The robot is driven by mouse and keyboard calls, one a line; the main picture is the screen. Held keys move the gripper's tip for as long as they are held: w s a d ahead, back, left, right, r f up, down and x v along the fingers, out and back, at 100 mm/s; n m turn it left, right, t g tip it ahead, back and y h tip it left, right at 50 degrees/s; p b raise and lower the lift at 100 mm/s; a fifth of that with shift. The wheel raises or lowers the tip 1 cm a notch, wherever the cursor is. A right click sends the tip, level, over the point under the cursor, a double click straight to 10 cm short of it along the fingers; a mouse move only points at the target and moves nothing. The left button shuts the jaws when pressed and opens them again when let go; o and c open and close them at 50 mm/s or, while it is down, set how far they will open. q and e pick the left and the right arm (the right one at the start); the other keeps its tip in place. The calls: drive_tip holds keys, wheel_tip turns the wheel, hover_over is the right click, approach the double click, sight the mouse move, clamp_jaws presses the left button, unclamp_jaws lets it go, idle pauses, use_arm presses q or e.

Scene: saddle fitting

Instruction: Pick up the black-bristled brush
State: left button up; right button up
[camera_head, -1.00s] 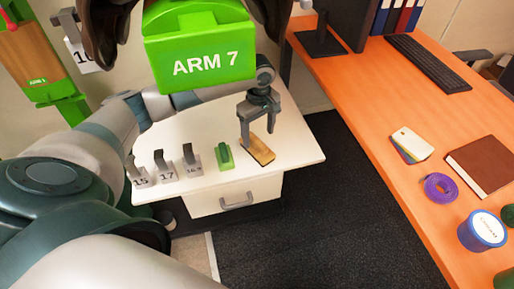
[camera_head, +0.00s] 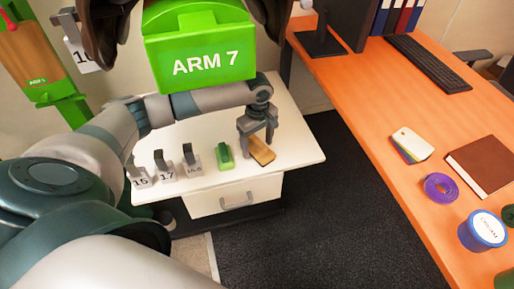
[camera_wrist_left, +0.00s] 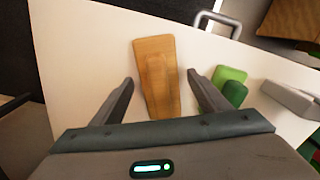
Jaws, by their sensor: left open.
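A block with a wooden back (camera_head: 262,151) lies on the white cabinet top; it also shows in the left wrist view (camera_wrist_left: 157,78). Its underside is hidden, so I cannot see any bristles. A smaller green block (camera_head: 225,157) lies to its left, and also shows in the left wrist view (camera_wrist_left: 230,85). My left gripper (camera_head: 257,147) is open just above the wooden block. In the left wrist view its fingers (camera_wrist_left: 161,80) stand on either side of the block's near part, with gaps. My right gripper is out of view.
Tags marked 15, 17 and another number (camera_head: 166,170) stand left of the green block on the white cabinet (camera_head: 290,118). A green "ARM 7" stand (camera_head: 198,50) rises behind. The orange desk (camera_head: 380,105) is at right, across dark floor.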

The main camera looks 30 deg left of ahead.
sight(258, 141)
use_arm(q)
drive_tip(key=c, duration=1.2)
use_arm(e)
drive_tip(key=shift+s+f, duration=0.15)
use_arm(q)
drive_tip(key=shift+r, duration=0.15)
drive_tip(key=shift+c, duration=0.2)
wheel_tip(258, 141, up, 4)
drive_tip(key=shift+f, duration=0.25)
drive_tip(key=w+d+r, duration=0.1)
drive_tip(key=d+r, duration=0.6)
drive_tip(key=d, duration=0.4)
drive_tip(key=shift+w+d+r, duration=0.15)
drive_tip(key=shift+d, duration=0.15)
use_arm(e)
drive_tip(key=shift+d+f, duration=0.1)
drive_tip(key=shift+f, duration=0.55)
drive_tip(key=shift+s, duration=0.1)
